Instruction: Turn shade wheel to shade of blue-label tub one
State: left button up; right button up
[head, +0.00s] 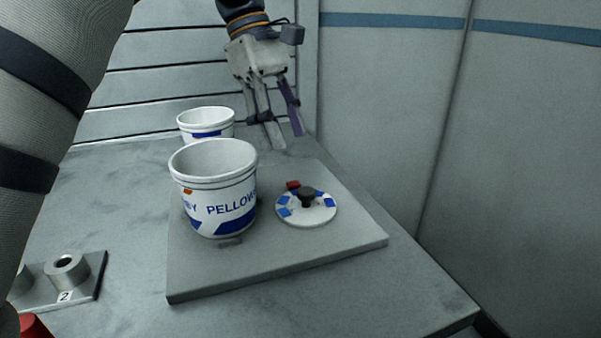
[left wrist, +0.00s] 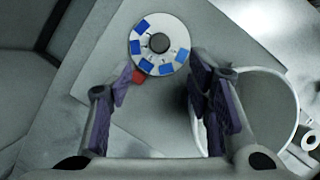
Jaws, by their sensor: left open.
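The shade wheel (head: 320,211) is a white disc with blue patches around its rim and a dark knob (head: 307,195) at its centre. It lies flat on the grey board, with a small red marker (head: 293,185) at its edge. In the left wrist view the wheel (left wrist: 159,44) is beyond my fingertips. A white tub (head: 213,190) with blue lettering and a blue band stands left of the wheel; a second white tub (head: 206,122) stands behind it. My left gripper (head: 285,140) is open and empty, above and behind the wheel. My right gripper is not in view.
The grey board (head: 270,255) lies on a grey table (head: 110,195). A plate with metal sockets (head: 68,272) and a label "2" is at the left front, near a red object (head: 34,326). A wall (head: 390,120) stands behind and to the right.

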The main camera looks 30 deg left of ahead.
aim_at(305, 190)
pick_arm(q)
jog(key=x, duration=0.9)
jog(key=shift+d+f+p, duration=0.1)
jog(key=shift+f+p, duration=0.1)
jog(key=shift+p, duration=0.2)
jog(key=shift+c, duration=0.5)
grip_shut()
